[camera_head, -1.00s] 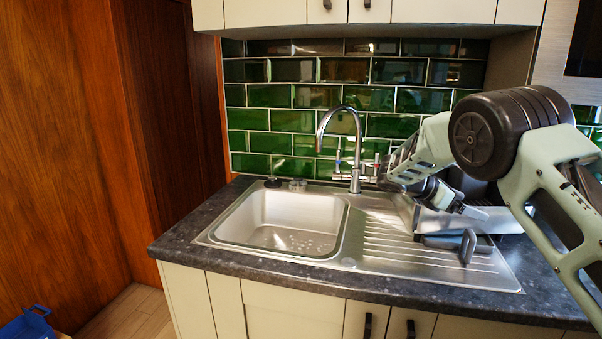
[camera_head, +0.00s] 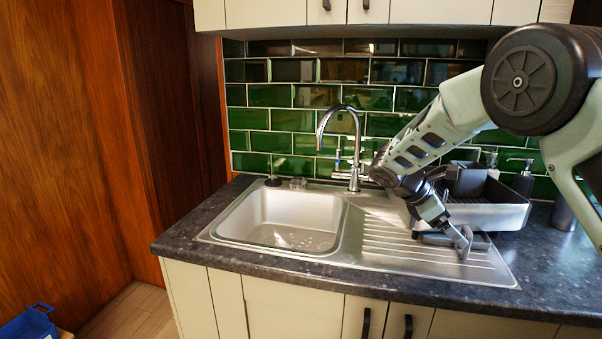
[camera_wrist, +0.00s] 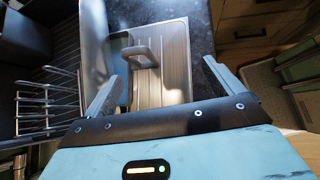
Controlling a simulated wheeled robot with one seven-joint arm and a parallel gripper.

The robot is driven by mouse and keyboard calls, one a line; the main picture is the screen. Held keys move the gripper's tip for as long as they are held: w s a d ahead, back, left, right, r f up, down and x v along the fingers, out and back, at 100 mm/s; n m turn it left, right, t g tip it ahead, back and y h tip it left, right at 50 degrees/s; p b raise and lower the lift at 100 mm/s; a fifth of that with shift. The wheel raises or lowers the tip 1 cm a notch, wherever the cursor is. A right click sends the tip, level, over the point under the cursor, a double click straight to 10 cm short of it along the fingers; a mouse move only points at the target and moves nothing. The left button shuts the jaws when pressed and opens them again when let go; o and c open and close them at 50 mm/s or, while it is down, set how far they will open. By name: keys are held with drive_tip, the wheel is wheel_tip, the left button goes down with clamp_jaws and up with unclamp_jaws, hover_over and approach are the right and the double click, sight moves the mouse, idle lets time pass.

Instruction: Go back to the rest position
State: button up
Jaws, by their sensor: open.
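My gripper (camera_head: 462,240) is over the ribbed drainboard (camera_head: 385,258), to the right of the sink basin. In the wrist view, my gripper (camera_wrist: 165,88) has its two fingers spread wide apart. A grey item with an upright loop handle (camera_wrist: 138,52) lies on the drainboard ahead of the fingers, and nothing shows clasped between them. In the head view this item (camera_head: 480,246) is partly hidden by my gripper.
A dish rack (camera_head: 505,213) stands right of my arm, with a dark soap bottle (camera_head: 523,180) behind it. The tap (camera_head: 355,150) rises behind the steel sink (camera_head: 290,215). Cabinets (camera_head: 430,10) hang above. The dark countertop front is clear. A blue crate (camera_head: 28,325) sits at lower left.

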drive_tip(key=s+a+m+y, duration=0.3)
drive_tip(key=s+a, duration=0.3)
drive_tip(key=s, duration=0.6)
drive_tip(key=s+a+m+y, duration=0.2)
drive_tip(key=s+a, duration=0.5)
drive_tip(key=s, duration=0.6)
drive_tip(key=s+a+m+y, duration=0.3)
drive_tip(key=s+a+y, duration=0.2)
drive_tip(key=s, duration=0.8)
drive_tip(key=shift+a+m, duration=0.3)
drive_tip(key=shift+a, duration=0.5)
